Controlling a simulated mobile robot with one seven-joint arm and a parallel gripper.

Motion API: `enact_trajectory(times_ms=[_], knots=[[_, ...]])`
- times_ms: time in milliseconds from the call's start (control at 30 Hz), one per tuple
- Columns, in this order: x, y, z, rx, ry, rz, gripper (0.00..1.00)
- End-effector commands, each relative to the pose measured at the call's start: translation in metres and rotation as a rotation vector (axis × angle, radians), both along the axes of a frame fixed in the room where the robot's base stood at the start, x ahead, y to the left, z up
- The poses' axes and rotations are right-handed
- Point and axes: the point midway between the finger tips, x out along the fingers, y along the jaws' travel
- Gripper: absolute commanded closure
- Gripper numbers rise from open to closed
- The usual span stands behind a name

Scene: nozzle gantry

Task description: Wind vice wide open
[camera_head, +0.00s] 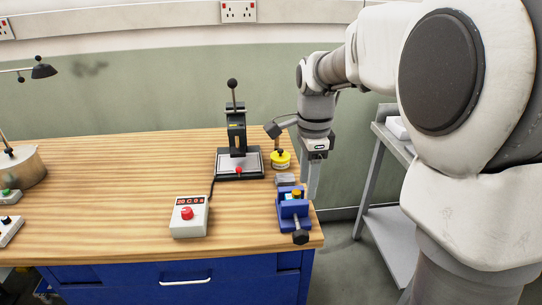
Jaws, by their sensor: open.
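A small blue vice (291,214) sits near the right front corner of the wooden bench. A dark handle knob (300,237) sticks out at its front, at the bench edge. A small orange and dark part (297,194) shows at the top of the vice. The gap between its jaws is too small to make out. My gripper (313,184) hangs pointing down just right of and behind the vice, close to the bench's right edge. It is open, and I see nothing held in it. Whether it touches the vice is unclear.
A black lever press (238,140) on a grey base stands behind the vice. A yellow round item (281,159) is beside it. A white control box (189,217) with a red button is left of the vice. A grey trolley (388,136) stands right, beyond a floor gap.

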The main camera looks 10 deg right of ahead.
Motion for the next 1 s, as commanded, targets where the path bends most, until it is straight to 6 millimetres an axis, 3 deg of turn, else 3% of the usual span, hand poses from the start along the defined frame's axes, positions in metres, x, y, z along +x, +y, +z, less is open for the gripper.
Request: enact_trajectory(times_ms=[267,800,1000], knots=[[0.008,0.000,-0.025,-0.001,0.022,-0.068,0.45],[0.007,0.000,-0.139,-0.002,0.023,-0.066,0.45],[0.007,0.000,-0.169,-0.002,0.022,-0.065,0.45]])
